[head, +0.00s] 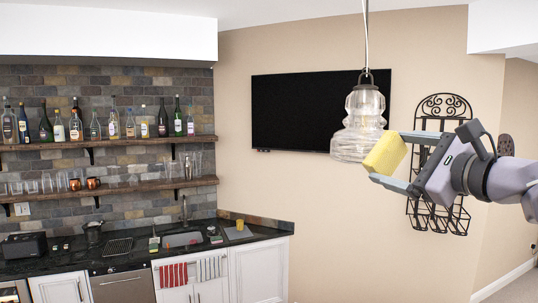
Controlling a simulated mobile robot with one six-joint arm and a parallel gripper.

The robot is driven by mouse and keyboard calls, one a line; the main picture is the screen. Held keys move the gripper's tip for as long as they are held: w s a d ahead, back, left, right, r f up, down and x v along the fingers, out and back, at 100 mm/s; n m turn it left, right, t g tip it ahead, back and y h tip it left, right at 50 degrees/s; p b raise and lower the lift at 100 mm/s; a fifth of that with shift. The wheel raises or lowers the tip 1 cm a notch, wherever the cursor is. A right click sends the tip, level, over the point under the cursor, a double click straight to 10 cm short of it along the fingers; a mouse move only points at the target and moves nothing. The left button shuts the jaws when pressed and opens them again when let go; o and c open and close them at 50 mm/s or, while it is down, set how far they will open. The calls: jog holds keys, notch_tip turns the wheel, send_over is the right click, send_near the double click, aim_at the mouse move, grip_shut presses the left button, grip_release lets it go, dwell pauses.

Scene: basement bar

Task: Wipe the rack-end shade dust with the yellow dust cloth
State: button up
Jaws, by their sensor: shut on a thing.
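A clear glass pendant shade (362,125) hangs on a rod in the upper middle of the head view. The yellow dust cloth (385,154), a folded block shape, is held between the fingers of my gripper (393,164). The cloth is at the lower right side of the shade and overlaps its edge in the picture; I cannot tell whether they touch. A black wrought-iron wine rack (442,108) is on the wall behind my gripper, which hides part of it. Dust on the shade is too faint to make out.
A dark television (290,112) is on the wall behind the shade. At the left are shelves (110,143) with bottles and glasses, above a dark counter (125,261) with a sink (182,239). The space below the shade looks clear.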

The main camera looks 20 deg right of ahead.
jog(key=shift+w, duration=0.4)
jog(key=d+p, duration=0.2)
jog(key=d, duration=0.5)
jog(key=shift+a+f+b, duration=0.1)
jog(key=shift+a+b, duration=1.85)
jog(key=shift+a, duration=1.85)
jog(key=shift+s+d, duration=0.2)
jog(key=shift+d, duration=0.1)
jog(key=s+b, duration=0.1)
jog(key=s, duration=0.3)
jog(key=shift+s+b, duration=0.4)
jog(key=shift+s+d, duration=0.2)
jog(key=shift+s, duration=0.2)
